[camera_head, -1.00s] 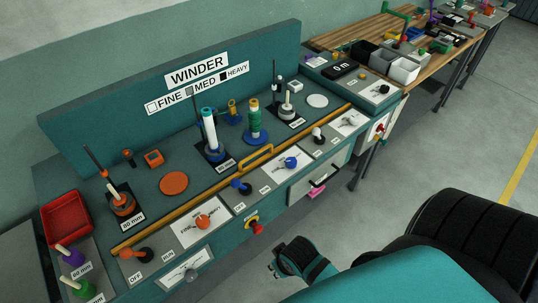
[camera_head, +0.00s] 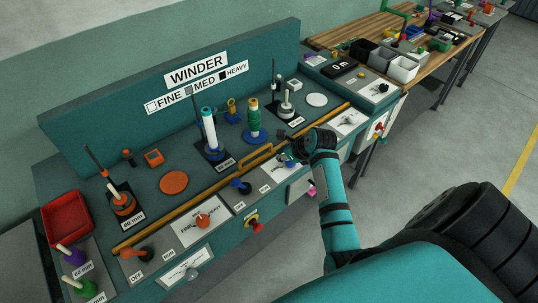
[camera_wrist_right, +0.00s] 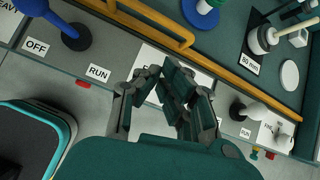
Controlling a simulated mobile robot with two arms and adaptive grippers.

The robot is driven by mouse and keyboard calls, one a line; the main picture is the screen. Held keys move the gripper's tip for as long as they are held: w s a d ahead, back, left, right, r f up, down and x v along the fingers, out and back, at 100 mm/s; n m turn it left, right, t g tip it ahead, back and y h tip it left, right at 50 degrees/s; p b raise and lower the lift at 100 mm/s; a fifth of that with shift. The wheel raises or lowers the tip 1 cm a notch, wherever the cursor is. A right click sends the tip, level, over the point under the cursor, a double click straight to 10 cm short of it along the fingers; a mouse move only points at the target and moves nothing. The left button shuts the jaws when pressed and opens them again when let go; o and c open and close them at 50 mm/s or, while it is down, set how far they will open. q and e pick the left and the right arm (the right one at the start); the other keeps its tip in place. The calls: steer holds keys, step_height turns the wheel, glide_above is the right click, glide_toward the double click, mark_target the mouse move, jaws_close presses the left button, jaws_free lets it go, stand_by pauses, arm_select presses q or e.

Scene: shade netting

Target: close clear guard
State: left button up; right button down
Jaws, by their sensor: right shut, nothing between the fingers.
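The yellow bar (camera_head: 185,203) runs along the front of the winder deck, with a raised yellow handle (camera_head: 255,156) near its middle. The bar and handle (camera_wrist_right: 165,40) also show at the top of the right wrist view. I cannot make out any clear guard panel itself. My right gripper (camera_head: 287,145) is shut and empty, just to the right of the handle and over the front control strip. In the right wrist view its fingers (camera_wrist_right: 168,75) are below the handle, apart from it as far as I can tell. My left gripper is not in view.
Behind the bar stand the blue spool post (camera_head: 210,130), green spool (camera_head: 254,122) and orange spool post (camera_head: 123,203). Blue and orange knobs (camera_head: 203,221) rise from the front strip. A red tray (camera_head: 66,218) sits at the left. The floor at right is open.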

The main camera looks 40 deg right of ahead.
mark_target(265, 156)
steer(key=w+f+m, duration=0.1)
steer(key=w+f, duration=0.2)
steer(key=w+f+m, duration=0.1)
steer(key=w+f, duration=0.3)
steer(key=shift+w+f, duration=0.15)
steer(key=shift+w, duration=0.15)
stand_by(0.3)
